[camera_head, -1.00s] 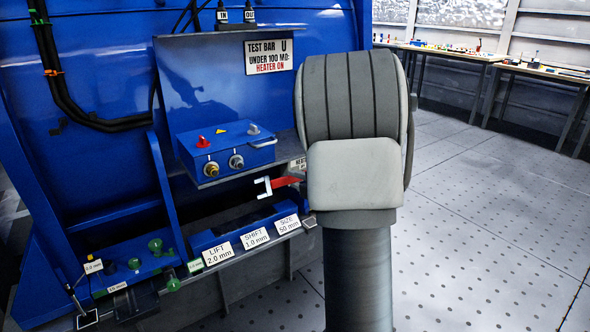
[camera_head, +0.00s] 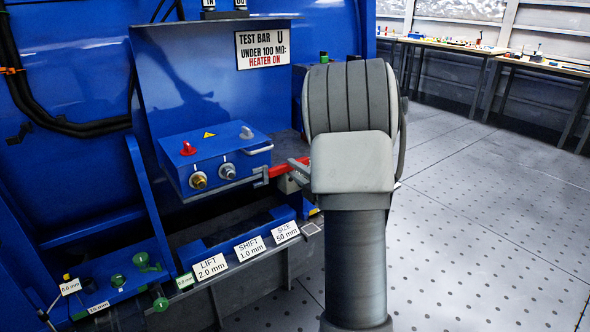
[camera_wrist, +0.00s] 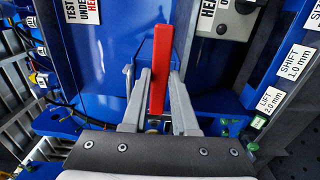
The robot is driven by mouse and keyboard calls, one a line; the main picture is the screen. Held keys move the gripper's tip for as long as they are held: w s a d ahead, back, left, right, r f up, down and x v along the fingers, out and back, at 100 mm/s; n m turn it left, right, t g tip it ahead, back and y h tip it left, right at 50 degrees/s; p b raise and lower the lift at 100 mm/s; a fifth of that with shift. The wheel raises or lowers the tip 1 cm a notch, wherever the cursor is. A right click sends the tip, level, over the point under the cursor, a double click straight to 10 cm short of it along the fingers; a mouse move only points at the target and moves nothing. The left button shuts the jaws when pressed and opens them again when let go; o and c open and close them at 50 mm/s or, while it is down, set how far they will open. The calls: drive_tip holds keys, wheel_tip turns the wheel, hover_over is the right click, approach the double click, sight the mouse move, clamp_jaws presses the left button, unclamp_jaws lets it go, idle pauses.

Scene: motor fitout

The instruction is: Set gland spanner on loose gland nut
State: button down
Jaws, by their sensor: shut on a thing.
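The gland spanner has a red handle (camera_head: 282,170) and a grey forked end (camera_head: 260,177). My gripper (camera_head: 299,170) is shut on the handle, which stands between both fingers in the wrist view (camera_wrist: 159,65). The fork is near the right end of the blue box (camera_head: 215,155), beside its silver handle; I cannot tell if they touch. On the box front are a brass gland nut (camera_head: 198,180) at left and a greyer one (camera_head: 227,171) at right. The fork is apart from both. Which nut is loose cannot be told. The wrist view hides the fork.
The box sits on a shelf under a blue back panel with a test bar sign (camera_head: 263,50). Below are a ledge with LIFT, SHIFT and SIZE labels (camera_head: 249,248) and green knobs (camera_head: 146,262) at left. Open floor (camera_head: 470,230) lies to the right.

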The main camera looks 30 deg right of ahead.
drive_tip(key=w+a, duration=0.2)
drive_tip(key=w, duration=0.4)
idle(0.7)
drive_tip(key=shift+s+a, duration=0.1)
drive_tip(key=shift+a, duration=1.25)
idle(1.2)
